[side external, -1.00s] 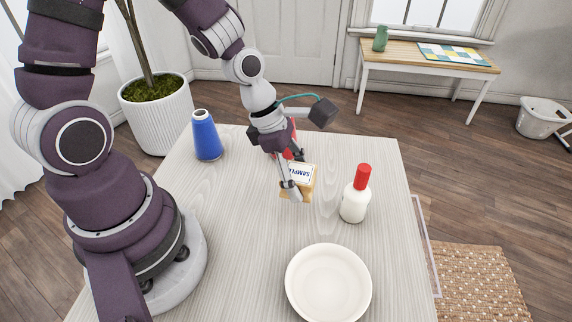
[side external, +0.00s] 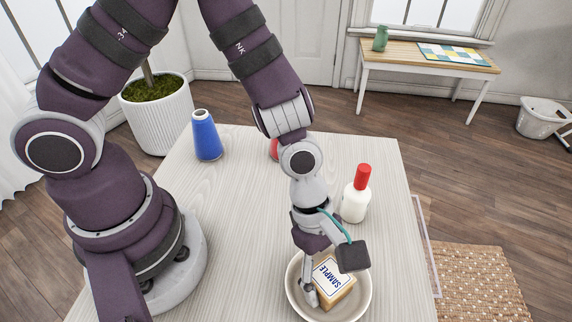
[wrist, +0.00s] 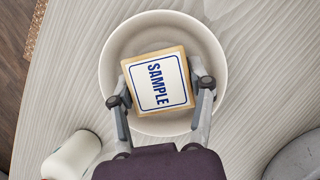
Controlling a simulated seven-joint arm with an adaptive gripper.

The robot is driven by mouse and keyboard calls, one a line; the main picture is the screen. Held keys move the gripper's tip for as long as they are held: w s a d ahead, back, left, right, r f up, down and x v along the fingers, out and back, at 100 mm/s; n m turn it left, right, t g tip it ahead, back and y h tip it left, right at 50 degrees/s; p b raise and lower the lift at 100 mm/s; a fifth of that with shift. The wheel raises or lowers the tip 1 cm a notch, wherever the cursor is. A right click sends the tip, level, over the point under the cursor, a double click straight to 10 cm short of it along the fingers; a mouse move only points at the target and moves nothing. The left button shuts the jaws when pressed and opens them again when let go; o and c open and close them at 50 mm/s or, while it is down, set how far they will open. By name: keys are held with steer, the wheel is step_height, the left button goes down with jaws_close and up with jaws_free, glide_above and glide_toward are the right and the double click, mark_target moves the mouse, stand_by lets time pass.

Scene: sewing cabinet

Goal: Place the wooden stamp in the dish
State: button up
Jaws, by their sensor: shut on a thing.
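The wooden stamp (side external: 333,281) is a light wood block with a white face marked SAMPLE in blue. My gripper (side external: 325,291) is shut on it, and in the wrist view one finger presses each side of the stamp (wrist: 158,80). The dish (side external: 294,300) is round and cream white. The stamp is over the inside of the dish, within its rim (wrist: 205,42) in the wrist view. I cannot tell whether the stamp's underside touches the dish floor.
A white bottle with a red cap (side external: 355,205) stands behind the dish, and shows at lower left in the wrist view (wrist: 72,158). A blue cone of thread (side external: 206,138) stands at the back left. A red thing (side external: 273,149) is partly hidden behind my arm. The table's middle (side external: 225,225) is clear.

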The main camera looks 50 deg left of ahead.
steer(key=shift+f, duration=0.15)
steer(key=o, duration=1.2)
steer(key=shift+c, duration=0.2)
